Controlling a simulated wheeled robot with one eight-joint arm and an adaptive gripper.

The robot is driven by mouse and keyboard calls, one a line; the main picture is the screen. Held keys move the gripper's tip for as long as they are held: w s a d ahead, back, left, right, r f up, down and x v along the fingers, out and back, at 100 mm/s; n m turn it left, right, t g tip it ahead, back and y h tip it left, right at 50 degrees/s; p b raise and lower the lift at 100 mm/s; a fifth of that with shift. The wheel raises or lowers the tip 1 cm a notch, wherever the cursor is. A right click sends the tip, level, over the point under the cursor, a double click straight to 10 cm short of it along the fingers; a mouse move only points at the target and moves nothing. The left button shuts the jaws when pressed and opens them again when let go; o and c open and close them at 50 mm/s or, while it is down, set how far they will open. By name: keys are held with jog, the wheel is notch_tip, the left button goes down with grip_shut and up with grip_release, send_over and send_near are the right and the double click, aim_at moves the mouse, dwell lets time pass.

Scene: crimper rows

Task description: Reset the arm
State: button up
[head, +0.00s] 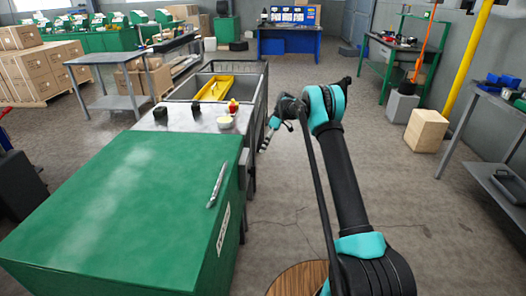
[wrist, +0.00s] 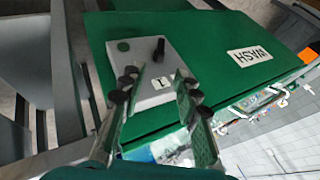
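My arm reaches forward from the lower right of the head view, bent at a teal and black joint. My gripper (head: 267,136) hangs beyond that joint, to the right of the grey sink bench (head: 258,97), above the floor. In the wrist view my gripper (wrist: 156,86) has its two fingers spread apart with nothing held between them. Beyond the fingers is a grey control box (wrist: 155,62) with a black knob, a green button and a small white label. It is on a green panel (wrist: 215,30) marked WASH. The fingers appear apart from the box.
A yellow tray (head: 214,88), a red-topped item (head: 233,106) and a pale bowl (head: 224,122) are on the bench.

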jog(key=shift+d+r, duration=0.1)
jog(key=s+d+r+m+t+h, duration=0.1)
jog(key=s+d+r+m+t, duration=0.3)
jog(key=s+d, duration=0.35)
jog(key=s+d+r+m+t+h, duration=0.1)
jog(key=s+d+r+m, duration=0.5)
jog(key=s, duration=0.3)
jog(key=s+d+f+m+t+h, duration=0.1)
jog(key=s+d+m, duration=0.1)
jog(key=s, duration=0.7)
jog(key=s+d+f+m+t+h, duration=0.1)
jog(key=s+d+f+m+t, duration=0.1)
jog(key=s+d, duration=0.3)
jog(key=s+d+f+m+t+h, duration=0.1)
jog(key=s+d, duration=0.3)
jog(key=s, duration=1)
jog(key=shift+f+m+t, duration=0.5)
jog(key=shift+f+m, duration=0.2)
jog(key=shift+d, duration=0.1)
